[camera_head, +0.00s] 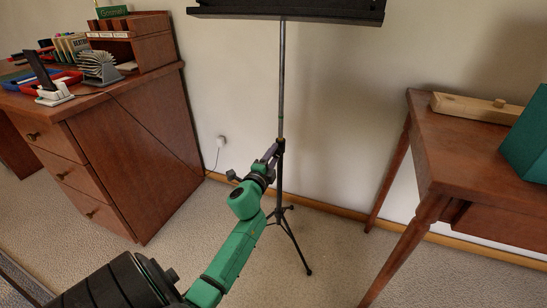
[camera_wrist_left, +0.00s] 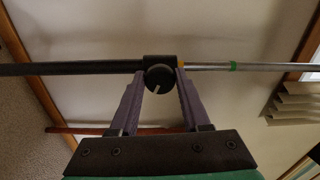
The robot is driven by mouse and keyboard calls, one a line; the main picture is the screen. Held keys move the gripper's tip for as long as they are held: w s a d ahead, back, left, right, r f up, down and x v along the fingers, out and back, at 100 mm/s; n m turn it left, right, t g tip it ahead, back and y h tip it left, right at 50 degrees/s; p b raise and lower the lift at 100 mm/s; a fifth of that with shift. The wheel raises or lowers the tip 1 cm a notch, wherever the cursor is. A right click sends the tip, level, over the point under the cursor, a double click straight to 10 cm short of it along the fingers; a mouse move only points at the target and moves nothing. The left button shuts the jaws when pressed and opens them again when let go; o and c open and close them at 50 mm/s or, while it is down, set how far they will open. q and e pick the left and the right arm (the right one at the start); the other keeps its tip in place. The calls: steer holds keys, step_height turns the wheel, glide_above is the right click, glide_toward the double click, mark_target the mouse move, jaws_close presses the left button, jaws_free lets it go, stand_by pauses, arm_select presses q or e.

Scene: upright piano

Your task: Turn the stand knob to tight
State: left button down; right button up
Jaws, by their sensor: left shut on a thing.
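The music stand's pole (camera_head: 281,80) rises from a black tripod base (camera_head: 295,237) to a black desk (camera_head: 290,10) at the top of the head view. In the left wrist view the stand knob (camera_wrist_left: 159,78) is round and black with a white pointer line, on a black collar around the pole (camera_wrist_left: 210,66). A yellow band and a green band mark the pole to the right of the collar. My left gripper (camera_wrist_left: 160,82) is shut on the knob, one finger at each side. In the head view my left gripper (camera_head: 274,152) is at the collar, hiding the knob.
A wooden desk (camera_head: 150,125) with drawers and stationery stands at the left. A wooden table (camera_head: 470,160) with a wooden piece (camera_head: 470,107) and a green object (camera_head: 527,140) stands at the right. The wall is close behind the stand. Carpet is clear around the tripod.

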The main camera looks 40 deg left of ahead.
arm_select(q)
steer(key=m, duration=0.3)
steer(key=shift+f, duration=0.15)
steer(key=m+b, duration=0.1)
steer(key=m, duration=0.6)
steer(key=shift+d+m, duration=0.1)
steer(key=shift+m, duration=1.3)
arm_select(e)
steer(key=shift+a+f+m+t+y, duration=0.15)
steer(key=shift+a+t+y, duration=0.05)
steer(key=shift+a+t, duration=0.3)
steer(key=shift+a+f+m+t+y, duration=0.15)
steer(key=shift+a+t+y, duration=0.05)
steer(key=shift+a+t, duration=0.25)
arm_select(q)
steer(key=shift+c, duration=1.9)
jaws_free()
steer(key=shift+r, duration=0.2)
